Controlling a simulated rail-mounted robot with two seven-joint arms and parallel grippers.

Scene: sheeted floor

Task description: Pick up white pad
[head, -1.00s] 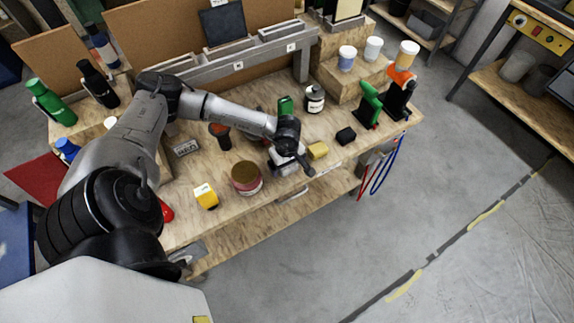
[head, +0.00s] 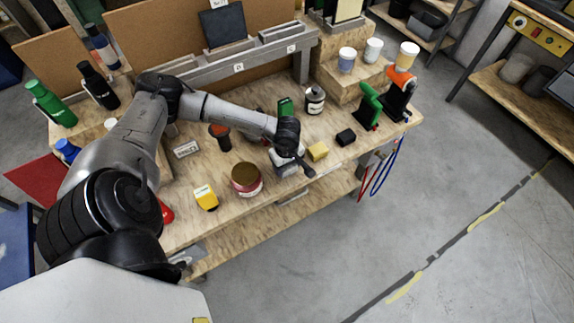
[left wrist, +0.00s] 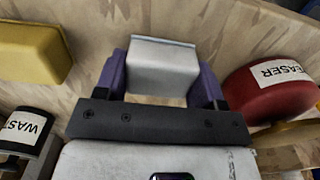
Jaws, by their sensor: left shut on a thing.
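In the left wrist view, the white pad (left wrist: 163,68) is a pale, smooth block between the two purple fingers of my left gripper (left wrist: 161,80). The fingers touch it on both sides and are shut on it. In the head view, my left gripper (head: 290,158) points down at the front part of the workbench, just left of a yellow block. The pad cannot be told apart from the pale gripper body there. Whether the pad touches the bench top is unclear. My right gripper is not in view.
The bench's front edge is close.

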